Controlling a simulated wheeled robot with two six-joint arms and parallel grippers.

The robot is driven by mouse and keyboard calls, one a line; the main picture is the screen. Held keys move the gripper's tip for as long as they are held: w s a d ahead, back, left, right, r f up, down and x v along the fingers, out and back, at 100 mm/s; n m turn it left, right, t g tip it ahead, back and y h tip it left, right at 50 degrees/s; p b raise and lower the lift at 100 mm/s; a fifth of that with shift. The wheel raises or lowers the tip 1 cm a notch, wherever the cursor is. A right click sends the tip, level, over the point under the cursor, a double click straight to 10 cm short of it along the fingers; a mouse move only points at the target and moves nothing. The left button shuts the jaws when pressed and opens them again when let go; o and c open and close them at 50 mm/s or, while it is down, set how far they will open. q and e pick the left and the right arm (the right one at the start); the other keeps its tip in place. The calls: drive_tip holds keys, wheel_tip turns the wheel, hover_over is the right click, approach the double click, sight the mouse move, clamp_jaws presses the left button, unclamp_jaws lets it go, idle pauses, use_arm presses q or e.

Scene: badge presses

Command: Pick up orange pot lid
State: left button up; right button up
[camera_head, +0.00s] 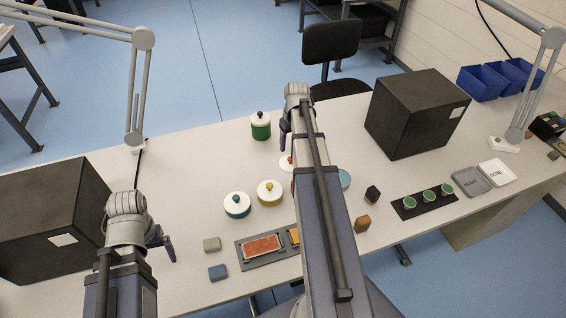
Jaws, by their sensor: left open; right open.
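A white lid with a reddish-orange knob (286,162) shows at the left edge of my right arm, which hides most of it and whatever is under it. A pot with a yellow band and white lid (270,193) stands to its lower left, and a teal-banded pot with a white lid (237,205) stands left of that. A green pot with a white lid and dark knob (261,127) stands further back. My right gripper (284,138) is open, above the table between the green pot and the orange-knobbed lid. My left gripper (168,245) is open and empty above the left front table.
Large black boxes stand at left (40,215) and right (415,110). A tray with red and yellow pads (262,246), small blocks (218,272) and green-topped presses (425,198) occupy the front.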

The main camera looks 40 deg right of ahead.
sight(291, 159)
use_arm(q)
drive_tip(key=shift+f+b, duration=3.95)
use_arm(e)
drive_tip(key=shift+w+d+f, duration=0.1)
drive_tip(key=shift+d+f, duration=0.1)
drive_tip(key=shift+f, duration=1.8)
drive_tip(key=shift+w+d+f, duration=0.1)
drive_tip(key=shift+d+f, duration=0.05)
drive_tip(key=shift+f, duration=1.85)
use_arm(q)
drive_tip(key=shift+r, duration=0.1)
use_arm(e)
drive_tip(key=shift+r, duration=0.1)
clamp_jaws()
